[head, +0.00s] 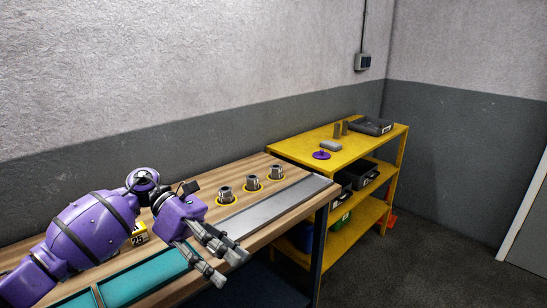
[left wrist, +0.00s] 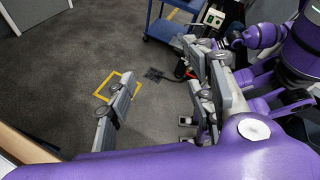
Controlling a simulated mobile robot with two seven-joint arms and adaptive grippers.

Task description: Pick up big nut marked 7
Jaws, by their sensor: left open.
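My right gripper cannot be made out.
A grey metal strip (head: 270,208) lies along the bench between gripper and nuts. A yellow shelf (head: 300,150) stands beyond. A blue cart (left wrist: 165,28) stands on the floor.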

